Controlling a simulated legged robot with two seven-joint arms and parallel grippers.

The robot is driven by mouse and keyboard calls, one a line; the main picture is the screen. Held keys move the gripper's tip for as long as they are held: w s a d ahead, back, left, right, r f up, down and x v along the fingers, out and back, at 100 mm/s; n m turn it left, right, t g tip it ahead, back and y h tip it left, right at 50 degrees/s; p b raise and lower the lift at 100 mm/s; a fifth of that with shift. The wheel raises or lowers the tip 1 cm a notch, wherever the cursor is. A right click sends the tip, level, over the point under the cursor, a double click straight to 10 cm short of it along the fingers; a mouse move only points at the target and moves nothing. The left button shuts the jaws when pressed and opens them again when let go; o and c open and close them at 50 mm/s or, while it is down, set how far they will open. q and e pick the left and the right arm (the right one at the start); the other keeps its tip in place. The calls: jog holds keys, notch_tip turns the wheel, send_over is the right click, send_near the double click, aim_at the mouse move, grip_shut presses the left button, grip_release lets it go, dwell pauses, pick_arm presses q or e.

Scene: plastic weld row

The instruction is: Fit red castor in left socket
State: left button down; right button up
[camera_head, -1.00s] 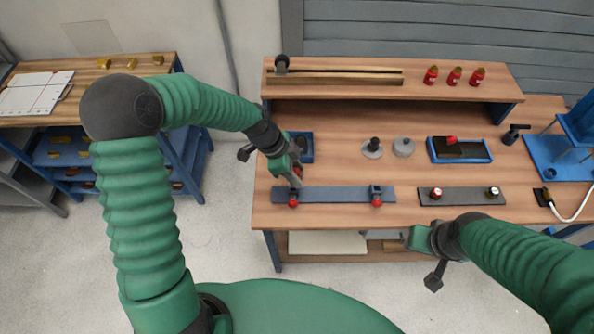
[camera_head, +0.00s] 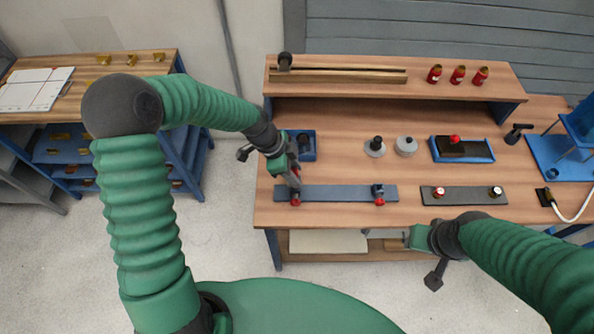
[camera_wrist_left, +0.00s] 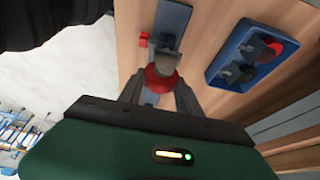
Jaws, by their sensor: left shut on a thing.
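My left gripper (camera_head: 294,186) is over the left end of the blue-grey rail (camera_head: 337,193). In the left wrist view its two fingers (camera_wrist_left: 159,92) are shut on the red castor (camera_wrist_left: 162,82), a red round part with grey above it. The left socket is at this end of the rail, with a red knob (camera_head: 296,203) at its front; the gripper mostly hides it. I cannot tell whether the castor touches the socket. The right socket (camera_head: 378,189) has a similar red knob. My right gripper (camera_head: 412,238) hangs at the bench front; its fingers are unclear.
A blue tray (camera_head: 311,155) with dark castor parts lies just behind the rail; in the left wrist view one shows red. A grey plate (camera_head: 463,196) with two knobs lies to the right. Red bottles (camera_head: 457,76) stand on the shelf. Bench between rail and discs is clear.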

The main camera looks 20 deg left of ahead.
pick_arm(q)
jog(key=shift+a+f, duration=0.1)
jog(key=shift+f, duration=0.25)
jog(key=shift+s, duration=0.15)
jog(key=shift+d, duration=0.2)
pick_arm(e)
jog(key=shift+s+d+f, duration=0.15)
jog(key=shift+d+f, duration=0.05)
pick_arm(q)
jog(key=shift+s+d+f, duration=0.15)
jog(key=shift+s+f, duration=0.05)
jog(key=shift+f, duration=0.1)
pick_arm(e)
jog(key=shift+a, duration=0.1)
